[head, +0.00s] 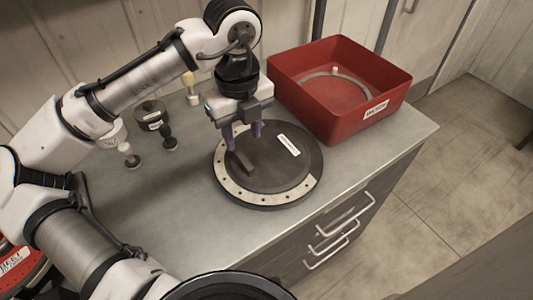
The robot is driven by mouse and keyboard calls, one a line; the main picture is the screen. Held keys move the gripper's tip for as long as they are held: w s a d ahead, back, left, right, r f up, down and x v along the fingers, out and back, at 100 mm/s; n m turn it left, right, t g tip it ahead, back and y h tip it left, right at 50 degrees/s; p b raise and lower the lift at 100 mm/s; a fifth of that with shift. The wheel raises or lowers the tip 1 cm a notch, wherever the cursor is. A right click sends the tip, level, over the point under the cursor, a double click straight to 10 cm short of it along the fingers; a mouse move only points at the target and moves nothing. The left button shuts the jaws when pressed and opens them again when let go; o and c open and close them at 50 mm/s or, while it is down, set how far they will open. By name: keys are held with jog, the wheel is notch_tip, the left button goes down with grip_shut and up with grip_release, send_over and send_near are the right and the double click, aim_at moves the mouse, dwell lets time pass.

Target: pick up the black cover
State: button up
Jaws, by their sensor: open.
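The black cover (285,172) is a round dark disc with a white label and a raised dark bar (243,163) near its left side. It lies on a round dark base, and a pale ring with small holes (252,196) shows along its left and front edge. My gripper (243,136) points down over the back left part of the cover, by the bar. Its two purple fingers are apart with nothing between them. I cannot tell whether the fingertips touch the cover.
A red bin (377,116) stands at the back right, with a pale ring (336,81) inside. A black labelled pot (151,113), a dark-knobbed tool (166,138) and a white talc container (115,138) stand at the back left. The counter's front (215,240) is clear.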

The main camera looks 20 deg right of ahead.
aim_at(244, 160)
jog(key=f, duration=0.2)
jog(key=f+p, duration=0.1)
jog(key=f, duration=0.5)
jog(key=shift+w, duration=0.25)
jog(key=shift+c, duration=0.4)
grip_shut()
